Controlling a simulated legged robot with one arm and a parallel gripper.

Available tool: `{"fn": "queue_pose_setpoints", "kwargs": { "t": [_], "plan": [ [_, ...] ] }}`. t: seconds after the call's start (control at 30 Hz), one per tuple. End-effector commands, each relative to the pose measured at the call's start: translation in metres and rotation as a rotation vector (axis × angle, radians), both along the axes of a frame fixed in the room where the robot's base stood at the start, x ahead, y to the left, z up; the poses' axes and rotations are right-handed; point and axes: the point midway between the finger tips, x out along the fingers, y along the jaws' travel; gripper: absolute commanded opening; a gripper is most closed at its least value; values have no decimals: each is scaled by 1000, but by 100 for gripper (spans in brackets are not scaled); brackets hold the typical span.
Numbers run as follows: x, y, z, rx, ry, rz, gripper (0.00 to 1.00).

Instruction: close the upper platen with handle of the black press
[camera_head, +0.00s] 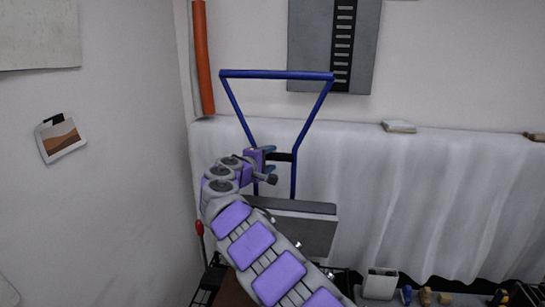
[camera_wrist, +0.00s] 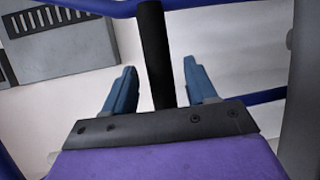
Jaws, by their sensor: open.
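The press's upper platen (camera_head: 305,232) is a dark grey slab, tilted up, below a tall blue tubular handle frame (camera_head: 276,75). A black grip bar (camera_head: 283,156) crosses between the frame's two legs. My gripper (camera_head: 269,160) is at this bar, in front of the blue frame. In the wrist view the black bar (camera_wrist: 157,45) runs between the two blue fingers of my gripper (camera_wrist: 160,72), which stand apart with gaps on both sides. My arm hides the lower part of the press and part of the left leg.
A white cloth-like sheet (camera_head: 440,200) hangs behind the press. An orange tube (camera_head: 203,60) and a grey panel (camera_head: 310,45) are on the back wall. A light container (camera_head: 380,284) and small tools stand at the lower right. The left wall is close.

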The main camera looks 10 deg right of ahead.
Motion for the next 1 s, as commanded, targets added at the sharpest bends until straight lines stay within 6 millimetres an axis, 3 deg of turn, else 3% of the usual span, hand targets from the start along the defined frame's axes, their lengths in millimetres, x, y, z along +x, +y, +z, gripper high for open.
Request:
{"fn": "queue_pose_setpoints", "kwargs": {
  "t": [0.3, 0.7, 1.0],
  "plan": [
    [17, -12, -4, -1, 2, 1, 57],
    [20, -15, -5, -2, 1, 0, 57],
    [20, -15, -5, -1, 2, 0, 29]
  ]
}}
